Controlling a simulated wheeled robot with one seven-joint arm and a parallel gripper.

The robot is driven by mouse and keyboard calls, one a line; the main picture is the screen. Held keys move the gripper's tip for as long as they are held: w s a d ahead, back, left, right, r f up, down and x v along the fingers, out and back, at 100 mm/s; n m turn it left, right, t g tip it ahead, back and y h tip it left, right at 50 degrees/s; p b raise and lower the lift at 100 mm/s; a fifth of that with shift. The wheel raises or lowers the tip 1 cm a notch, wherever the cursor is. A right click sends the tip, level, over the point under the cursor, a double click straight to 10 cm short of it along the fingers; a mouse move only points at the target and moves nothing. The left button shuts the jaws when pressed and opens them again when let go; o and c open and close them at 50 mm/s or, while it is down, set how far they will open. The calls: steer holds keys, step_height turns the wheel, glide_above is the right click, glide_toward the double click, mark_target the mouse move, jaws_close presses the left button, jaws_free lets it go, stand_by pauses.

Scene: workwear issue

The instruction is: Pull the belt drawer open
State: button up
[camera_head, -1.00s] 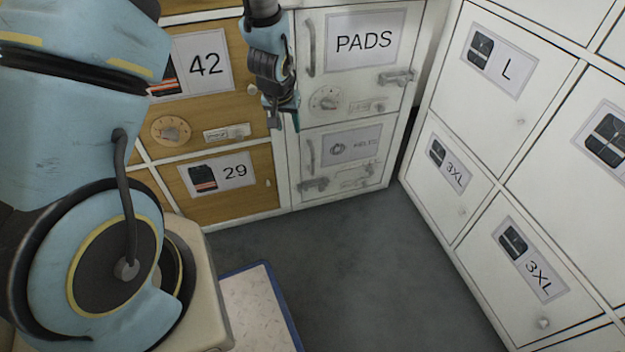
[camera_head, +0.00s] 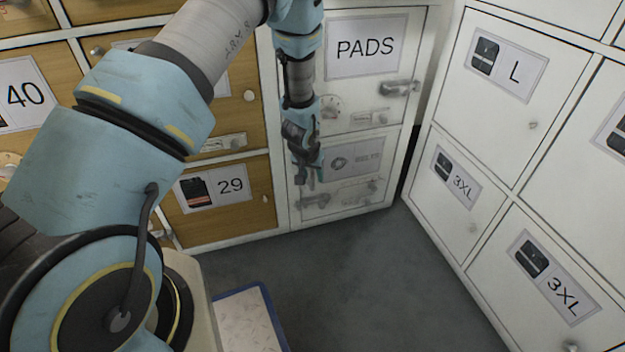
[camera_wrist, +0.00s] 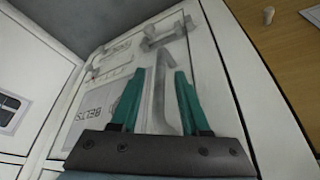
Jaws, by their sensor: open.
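The belt drawer (camera_head: 340,212) is the low white front under the PADS door, with a grey label (camera_head: 356,158); it looks shut, flush with the cabinet. In the wrist view its label reads BELTS (camera_wrist: 97,122). Its grey bar handle (camera_wrist: 160,88) shows between the teal fingers of my gripper (camera_wrist: 158,80); I cannot tell whether they reach around it. My gripper (camera_head: 309,180) is open and points down in front of the drawer's left side. In the head view it hides the handle.
A latch (camera_wrist: 165,35) sits on the drawer front near the handle. The PADS door (camera_head: 345,95) is above. Wooden locker 29 (camera_head: 225,205) is on the left. White lockers (camera_head: 465,215) stand on the right. The grey floor (camera_head: 350,270) in front is clear, with a blue-edged platform (camera_head: 250,320) nearby.

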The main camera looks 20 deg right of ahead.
steer(key=shift+w+d+f, duration=0.1)
steer(key=shift+d+f, duration=0.05)
steer(key=shift+f, duration=0.25)
jaws_close()
stand_by(1.3)
